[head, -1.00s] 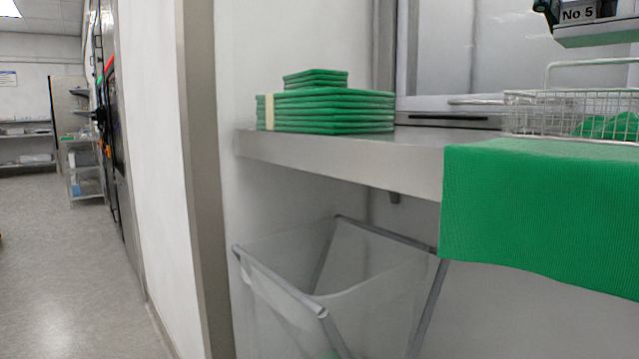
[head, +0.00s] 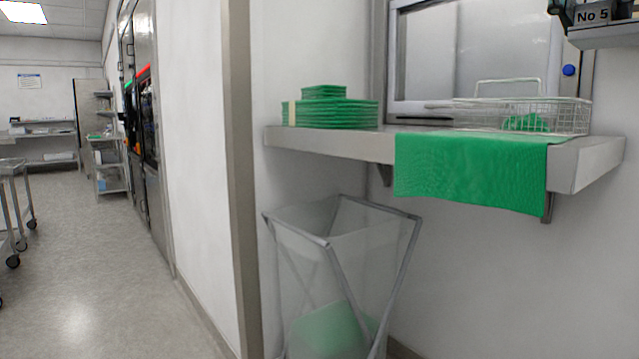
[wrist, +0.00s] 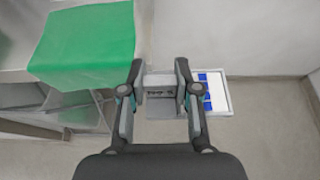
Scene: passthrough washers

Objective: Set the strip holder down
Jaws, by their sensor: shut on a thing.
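The strip holder (wrist: 159,82) is a small grey block with a "No 5" label. My gripper (wrist: 160,96) is shut on it, with a finger on each side. The holder also shows at the top right of the head view (head: 592,16), held in the air with its label facing the camera. My gripper's fingers are mostly cut off there. In the wrist view the floor and a white tray with blue pieces (wrist: 214,94) lie below and to the right of the holder.
A steel shelf (head: 590,165) carries a stack of folded green cloths (head: 330,112), a wire basket (head: 560,115) with green cloth inside, and a green cloth (head: 470,170) hanging over its edge. A clear-sided bin (head: 335,250) stands below. Open floor (head: 100,270) lies left.

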